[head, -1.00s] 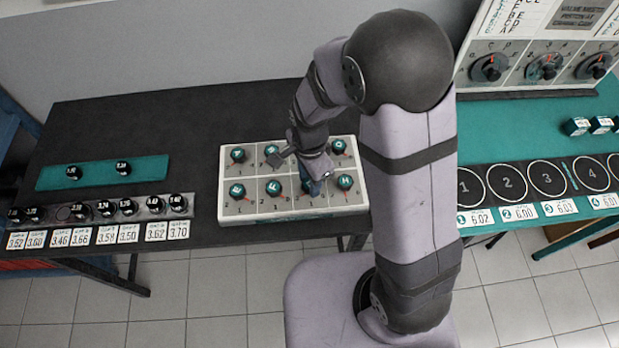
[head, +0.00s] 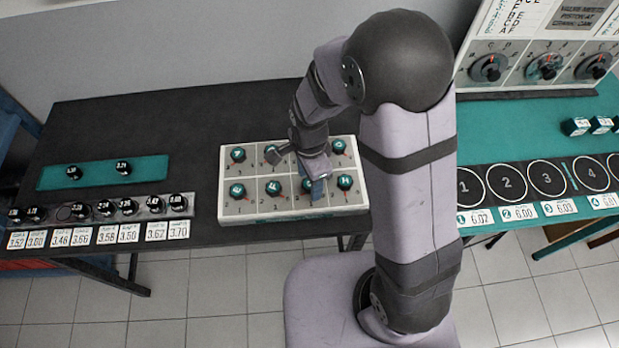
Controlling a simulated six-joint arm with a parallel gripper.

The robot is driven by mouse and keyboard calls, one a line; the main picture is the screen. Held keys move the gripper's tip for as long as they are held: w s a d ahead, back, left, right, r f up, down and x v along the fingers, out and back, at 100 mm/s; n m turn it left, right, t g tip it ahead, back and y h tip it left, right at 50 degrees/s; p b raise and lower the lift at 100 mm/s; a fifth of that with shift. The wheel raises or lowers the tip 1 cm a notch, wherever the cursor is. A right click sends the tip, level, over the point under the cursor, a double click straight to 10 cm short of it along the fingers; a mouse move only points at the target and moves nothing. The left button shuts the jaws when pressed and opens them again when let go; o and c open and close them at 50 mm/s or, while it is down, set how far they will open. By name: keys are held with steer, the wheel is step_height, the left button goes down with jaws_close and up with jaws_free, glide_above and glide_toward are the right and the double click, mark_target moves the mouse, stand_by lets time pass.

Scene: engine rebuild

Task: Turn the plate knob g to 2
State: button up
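The plate (head: 232,208) is a pale box with two rows of teal-topped black knobs, each with a small red pointer and digits around it. In the front row I see knobs that look like E (head: 237,190), F (head: 273,187) and H (head: 345,182). Knob G's place, between F and H, is covered by my gripper (head: 317,192). The gripper points down there, with a bluish finger showing. I cannot tell whether it touches or grips the knob, or where G's pointer stands.
A black rail with several dark cylinders (head: 128,207) and a teal strip (head: 95,174) lie left. A teal table (head: 490,135) with numbered circles stands right.

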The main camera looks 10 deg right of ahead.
steer(key=shift+r+b, duration=0.85)
steer(key=shift+r, duration=2.8)
